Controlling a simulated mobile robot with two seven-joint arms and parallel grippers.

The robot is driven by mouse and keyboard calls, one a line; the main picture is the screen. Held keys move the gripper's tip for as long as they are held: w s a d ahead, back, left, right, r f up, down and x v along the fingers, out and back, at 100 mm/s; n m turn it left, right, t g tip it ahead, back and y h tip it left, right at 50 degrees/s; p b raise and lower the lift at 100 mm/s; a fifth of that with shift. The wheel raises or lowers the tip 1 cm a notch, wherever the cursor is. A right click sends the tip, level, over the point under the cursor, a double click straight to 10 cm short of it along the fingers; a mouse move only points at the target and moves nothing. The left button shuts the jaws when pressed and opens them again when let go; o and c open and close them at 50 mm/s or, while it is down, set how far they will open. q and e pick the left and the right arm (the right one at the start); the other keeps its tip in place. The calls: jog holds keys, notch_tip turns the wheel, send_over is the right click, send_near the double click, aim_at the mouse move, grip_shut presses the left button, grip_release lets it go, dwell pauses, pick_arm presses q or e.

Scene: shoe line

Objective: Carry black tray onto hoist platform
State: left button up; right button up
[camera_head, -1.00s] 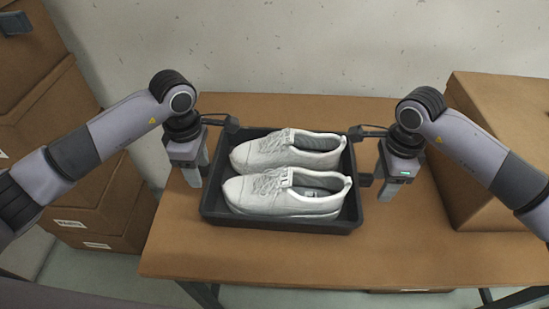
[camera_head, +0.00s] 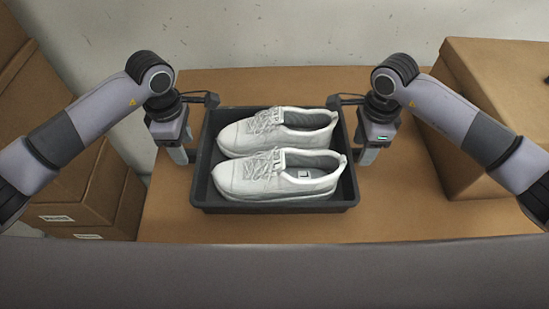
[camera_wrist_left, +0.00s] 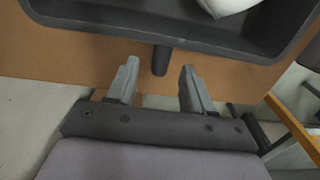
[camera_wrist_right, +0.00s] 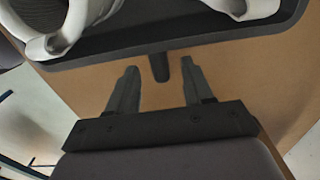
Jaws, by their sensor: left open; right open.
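The black tray (camera_head: 272,206) lies on the brown table and holds a pair of white shoes (camera_head: 275,175). Short handle tabs stick out from its two ends. My left gripper (camera_head: 180,156) is open at the tray's left end. In the left wrist view its fingers (camera_wrist_left: 158,85) are apart, with the tray's tab (camera_wrist_left: 161,60) between and just beyond the tips. My right gripper (camera_head: 370,156) is open at the tray's right end. In the right wrist view its fingers (camera_wrist_right: 160,82) are apart, with the other tab (camera_wrist_right: 160,67) between the tips. The hoist platform is not identifiable.
The table (camera_head: 400,215) is bare in front and to the right of the tray. A large cardboard box (camera_head: 500,110) stands at the right. Stacked cardboard boxes (camera_head: 85,195) stand at the left. A pale wall (camera_head: 300,30) is behind.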

pick_arm(q)
jog(key=shift+f, duration=2.4)
pick_arm(e)
jog(key=shift+f, duration=2.4)
pick_arm(q)
grip_shut()
pick_arm(e)
grip_shut()
pick_arm(q)
jog(key=shift+r, duration=0.1)
pick_arm(e)
jog(key=shift+r, duration=0.1)
